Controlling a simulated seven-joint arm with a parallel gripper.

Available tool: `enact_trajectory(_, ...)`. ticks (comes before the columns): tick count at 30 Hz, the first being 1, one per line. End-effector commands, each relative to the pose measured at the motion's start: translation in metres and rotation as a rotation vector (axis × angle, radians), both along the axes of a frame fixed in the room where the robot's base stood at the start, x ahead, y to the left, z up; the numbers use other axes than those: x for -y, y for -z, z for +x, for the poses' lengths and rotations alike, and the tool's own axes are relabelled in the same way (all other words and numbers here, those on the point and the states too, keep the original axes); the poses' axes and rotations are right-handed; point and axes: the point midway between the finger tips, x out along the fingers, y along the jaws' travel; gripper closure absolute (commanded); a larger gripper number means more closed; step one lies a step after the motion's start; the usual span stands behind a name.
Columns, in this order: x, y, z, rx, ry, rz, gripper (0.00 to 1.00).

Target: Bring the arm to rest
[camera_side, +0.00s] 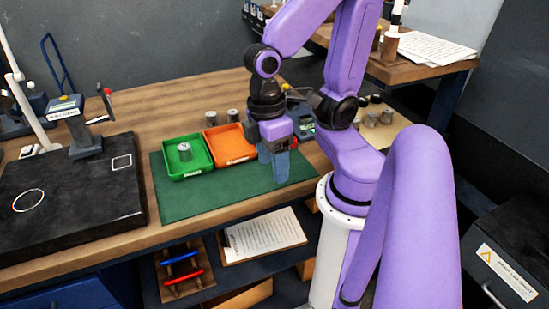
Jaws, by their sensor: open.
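My purple arm reaches over the wooden bench, bent at the elbow. My gripper (277,168) points down above the right part of the green mat (190,206), to the right of the orange tray. Its fingers are open, and I see nothing between them. Whether the fingertips touch the mat is hard to tell.
A green tray (205,165) holds a metal part (184,151). The orange tray (230,155) beside it looks empty. Two metal parts (233,115) stand behind the trays. A black plate (70,218) with a stand fills the bench's left. The mat's front is clear.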

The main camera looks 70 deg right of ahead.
Motion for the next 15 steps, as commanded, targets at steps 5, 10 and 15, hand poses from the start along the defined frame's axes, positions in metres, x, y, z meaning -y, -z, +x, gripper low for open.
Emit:
enact_trajectory(5,-0.0040,-0.0059,-0.0057,0.098,-0.220,0.008,0.37)
enact_trajectory(10,-0.0047,-0.0072,-0.0061,0.120,-0.263,0.010,0.37)
enact_trajectory(15,-0.0047,-0.0071,-0.0060,0.118,-0.260,0.010,0.37)
